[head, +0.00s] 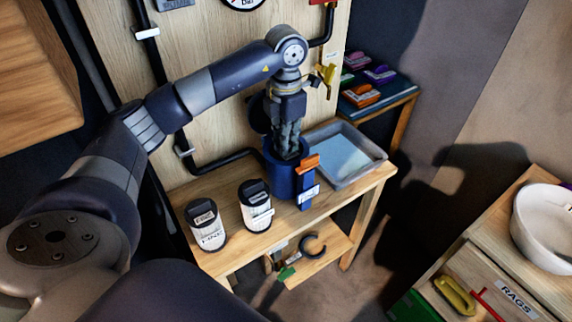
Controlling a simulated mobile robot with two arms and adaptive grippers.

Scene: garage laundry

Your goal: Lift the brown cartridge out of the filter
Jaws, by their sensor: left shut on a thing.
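The blue filter housing (279,175) stands on the wooden bench, open at the top. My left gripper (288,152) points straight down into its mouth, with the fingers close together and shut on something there. The brown cartridge itself is hidden by the fingers and the housing wall, so its height in the housing cannot be seen. An orange-topped blue part (306,180) with a white label stands at the housing's front right. Two white cartridges with dark tops, one labelled FINE (210,236) and another (259,217), stand on the bench to the left. My right gripper is out of view.
A grey tray (372,172) lies right of the housing, close to it. A yellow valve handle (327,74) and black pipes are on the panel behind. A low shelf (325,262) holds tools. A white basin (545,228) stands far right.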

